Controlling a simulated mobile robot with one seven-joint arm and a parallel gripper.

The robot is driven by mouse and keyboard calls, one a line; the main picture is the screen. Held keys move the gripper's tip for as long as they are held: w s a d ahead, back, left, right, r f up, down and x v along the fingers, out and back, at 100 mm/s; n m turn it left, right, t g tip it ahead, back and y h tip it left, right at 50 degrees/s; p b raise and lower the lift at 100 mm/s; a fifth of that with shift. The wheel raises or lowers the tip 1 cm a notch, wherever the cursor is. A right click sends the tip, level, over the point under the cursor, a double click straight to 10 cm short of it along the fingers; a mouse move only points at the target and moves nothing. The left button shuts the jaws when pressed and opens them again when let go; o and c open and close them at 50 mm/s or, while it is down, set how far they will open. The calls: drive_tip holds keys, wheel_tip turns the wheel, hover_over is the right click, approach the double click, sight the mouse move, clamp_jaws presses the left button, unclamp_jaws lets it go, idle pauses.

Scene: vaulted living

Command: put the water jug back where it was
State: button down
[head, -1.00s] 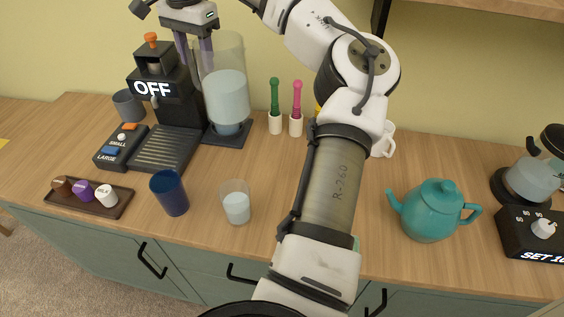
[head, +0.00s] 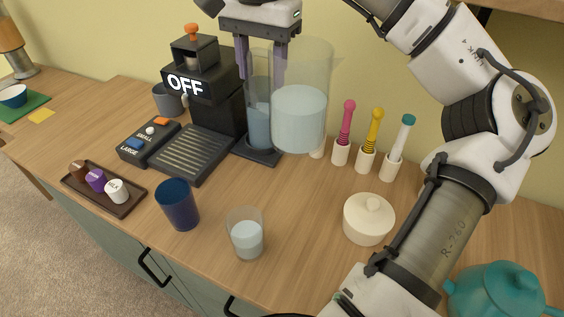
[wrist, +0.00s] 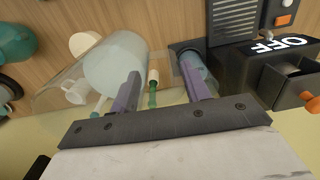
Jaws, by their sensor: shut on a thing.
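The water jug (head: 300,115) is a clear, wide vessel partly filled with pale water. In the head view it is at the upper middle, just right of a narrow clear column (head: 259,125) on the dark base beside the coffee machine. My gripper (head: 260,78), with purple fingers, is shut on the jug, though the clear walls hide the exact contact. In the wrist view the jug (wrist: 115,65) lies by the left finger, and the dark base with the blue column (wrist: 196,70) is behind the right finger of my gripper (wrist: 165,85).
The black coffee machine (head: 210,90) reads OFF. A blue cup (head: 177,207), a glass of water (head: 246,238), a pod tray (head: 133,203) and a lidded white pot (head: 368,220) stand in front.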

wheel_tip(320, 180, down, 17)
drive_tip(key=p, duration=0.1)
drive_tip(key=shift+f, duration=0.2)
idle(0.3)
drive_tip(key=shift+f, duration=0.2)
drive_tip(key=c, duration=0.7)
unclamp_jaws()
wheel_tip(320, 180, up, 12)
drive_tip(key=shift+r+b, duration=0.15)
drive_tip(key=shift+b, duration=0.3)
